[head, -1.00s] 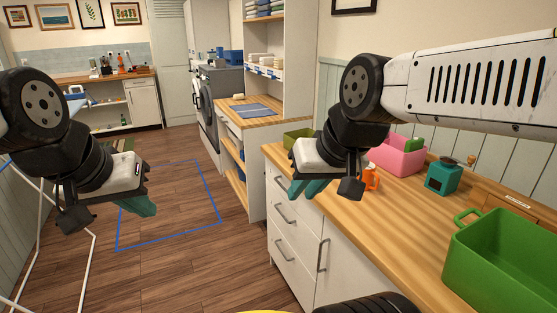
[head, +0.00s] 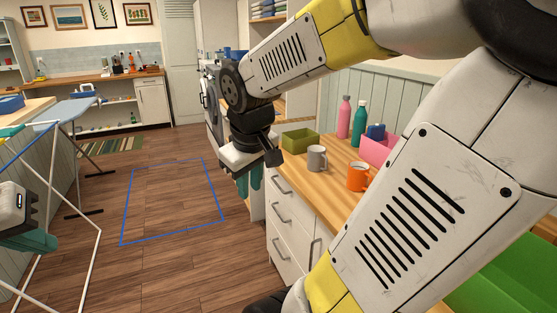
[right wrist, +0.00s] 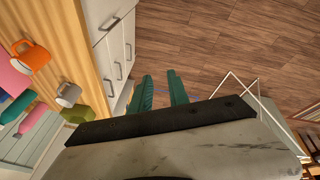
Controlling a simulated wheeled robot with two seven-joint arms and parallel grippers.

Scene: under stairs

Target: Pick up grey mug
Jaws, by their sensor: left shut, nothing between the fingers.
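The grey mug (head: 316,158) stands upright on the wooden counter, near its front edge. It also shows in the right wrist view (right wrist: 69,95), well to the left of the fingers. My right gripper (head: 248,190) hangs in front of the drawers, left of the mug and apart from it. Its teal fingers (right wrist: 160,76) are parted and empty, pointing past the cabinet front toward the floor. My left gripper (head: 35,240) is at the left edge of the head view, shut and empty, far from the counter; part of that arm is out of frame.
An orange mug (head: 357,177) stands right of the grey mug. An olive box (head: 298,140) stands just behind-left of it. Pink and green bottles (head: 343,117) and a pink bin (head: 379,148) stand farther back. My right arm hides much of the right counter. A drying rack (head: 92,245) stands left.

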